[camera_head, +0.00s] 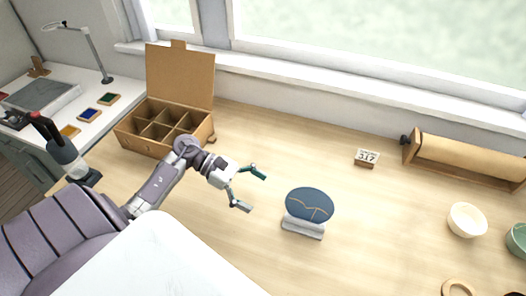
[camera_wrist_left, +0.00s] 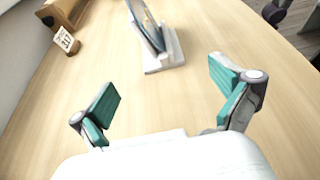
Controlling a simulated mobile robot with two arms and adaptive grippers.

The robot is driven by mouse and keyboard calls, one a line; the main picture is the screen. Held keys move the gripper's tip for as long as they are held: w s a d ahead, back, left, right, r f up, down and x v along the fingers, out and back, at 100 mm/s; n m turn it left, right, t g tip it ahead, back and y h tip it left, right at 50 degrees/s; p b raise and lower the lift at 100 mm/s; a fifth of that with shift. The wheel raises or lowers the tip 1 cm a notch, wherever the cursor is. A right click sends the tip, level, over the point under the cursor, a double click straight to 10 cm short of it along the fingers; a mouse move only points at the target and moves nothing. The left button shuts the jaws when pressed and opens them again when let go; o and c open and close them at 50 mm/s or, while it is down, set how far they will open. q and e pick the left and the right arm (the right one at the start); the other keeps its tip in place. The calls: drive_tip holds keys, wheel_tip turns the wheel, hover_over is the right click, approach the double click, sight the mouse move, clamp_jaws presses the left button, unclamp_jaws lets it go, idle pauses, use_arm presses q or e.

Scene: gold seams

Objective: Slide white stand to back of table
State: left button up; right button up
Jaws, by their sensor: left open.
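The white stand (camera_head: 303,228) is on the wooden table, right of the middle in the head view. A dark blue plate with gold seams (camera_head: 310,204) stands upright in it. My left gripper (camera_head: 253,189) is open and empty, a little to the left of the stand and apart from it. In the left wrist view the white stand (camera_wrist_left: 164,62) with the plate edge-on (camera_wrist_left: 146,27) is ahead, beyond the open green-padded fingertips (camera_wrist_left: 165,90). My right gripper is in neither view.
A compartment box (camera_head: 165,125) with its lid up is at the back left. A small block marked 317 (camera_head: 367,158) is near the back, and a paper roll holder (camera_head: 465,160) is at the back right. A cream bowl (camera_head: 467,220) is at right. The table behind the stand is clear.

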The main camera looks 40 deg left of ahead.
use_arm(q)
drive_tip(key=shift+w+d+f, duration=0.1)
drive_tip(key=shift+w+d, duration=0.05)
drive_tip(key=shift+d, duration=0.1)
drive_tip(key=p, duration=0.2)
approach(301, 214)
drive_tip(key=shift+w+d+f, duration=0.3)
drive_tip(key=shift+d+f, duration=0.2)
drive_tip(key=shift+f, duration=0.05)
drive_tip(key=shift+w+d+f, duration=0.3)
drive_tip(key=shift+d+f, duration=0.25)
drive_tip(key=shift+f, duration=0.05)
drive_tip(key=p+x, duration=0.2)
drive_tip(key=x, duration=0.5)
drive_tip(key=shift+a+f, duration=0.1)
drive_tip(key=shift+w+d+f, duration=0.1)
drive_tip(key=shift+d+f, duration=0.15)
drive_tip(key=shift+d, duration=0.15)
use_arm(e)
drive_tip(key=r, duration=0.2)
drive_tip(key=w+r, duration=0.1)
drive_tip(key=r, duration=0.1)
